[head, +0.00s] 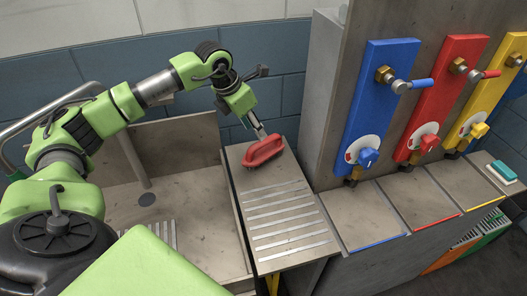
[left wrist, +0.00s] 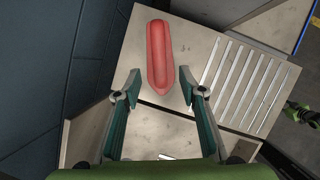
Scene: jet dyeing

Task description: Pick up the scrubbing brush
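A red, elongated object with a rounded handle, which I take for the scrubbing brush (head: 263,150), lies on the far part of the slatted metal bench. In the left wrist view the brush (left wrist: 158,55) points lengthwise toward my gripper. My left gripper (head: 260,131) is just above and behind it in the head view. In the left wrist view its two fingers (left wrist: 160,88) are spread apart, with the brush's near end between the tips. I see no contact, and the brush appears to rest on the bench.
The slatted bench (head: 291,227) stands between a metal basin (head: 190,205) and a panel with blue (head: 380,100), red (head: 440,97) and yellow (head: 492,85) valve plates. A teal and white block (head: 503,172) lies at the far right. A block wall is behind.

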